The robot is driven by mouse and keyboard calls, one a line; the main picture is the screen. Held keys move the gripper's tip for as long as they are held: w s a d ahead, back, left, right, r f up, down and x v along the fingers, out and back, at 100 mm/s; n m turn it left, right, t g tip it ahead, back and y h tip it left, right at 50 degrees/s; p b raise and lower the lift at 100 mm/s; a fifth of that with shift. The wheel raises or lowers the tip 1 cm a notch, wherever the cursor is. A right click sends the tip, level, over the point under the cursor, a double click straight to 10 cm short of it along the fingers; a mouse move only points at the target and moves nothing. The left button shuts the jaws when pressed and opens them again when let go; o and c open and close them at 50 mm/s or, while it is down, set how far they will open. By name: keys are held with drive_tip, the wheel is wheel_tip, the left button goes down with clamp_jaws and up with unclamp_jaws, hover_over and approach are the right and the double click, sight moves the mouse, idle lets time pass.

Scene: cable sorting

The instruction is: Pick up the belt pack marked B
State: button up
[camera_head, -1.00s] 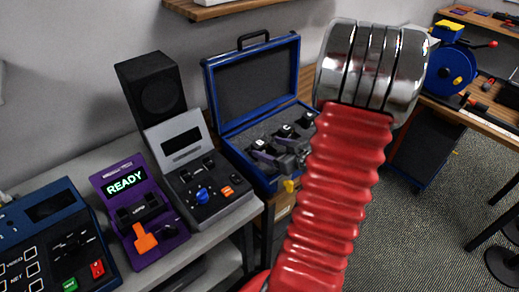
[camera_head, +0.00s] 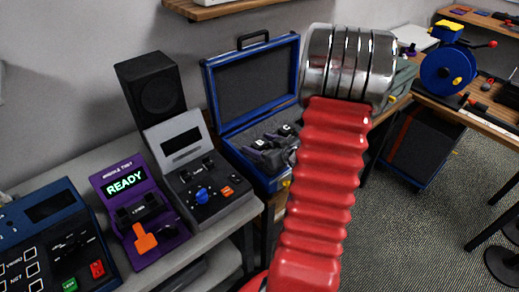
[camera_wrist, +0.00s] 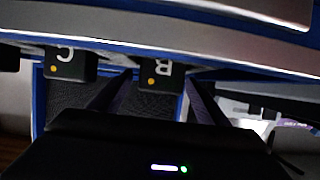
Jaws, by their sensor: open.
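The belt pack marked B (camera_wrist: 157,76) shows in the wrist view as a dark block with an orange dot, its letter upside down. The pack marked C (camera_wrist: 70,64) is beside it on the left. My gripper (camera_wrist: 165,84) is open, with a dark finger on either side of B; whether they touch it I cannot tell. In the head view the blue case (camera_head: 240,125) stands open, with dark packs (camera_head: 265,152) in its grey foam.
A grey tester (camera_head: 205,185), a purple unit reading READY (camera_head: 140,215) and a black speaker (camera_head: 152,85) stand left of the case. The raised lid (camera_head: 255,80) is behind the packs. A bench with a blue reel (camera_head: 447,70) is at right.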

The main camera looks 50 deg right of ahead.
drive_tip(key=shift+c, duration=0.2)
idle(0.3)
drive_tip(key=c, duration=1.2)
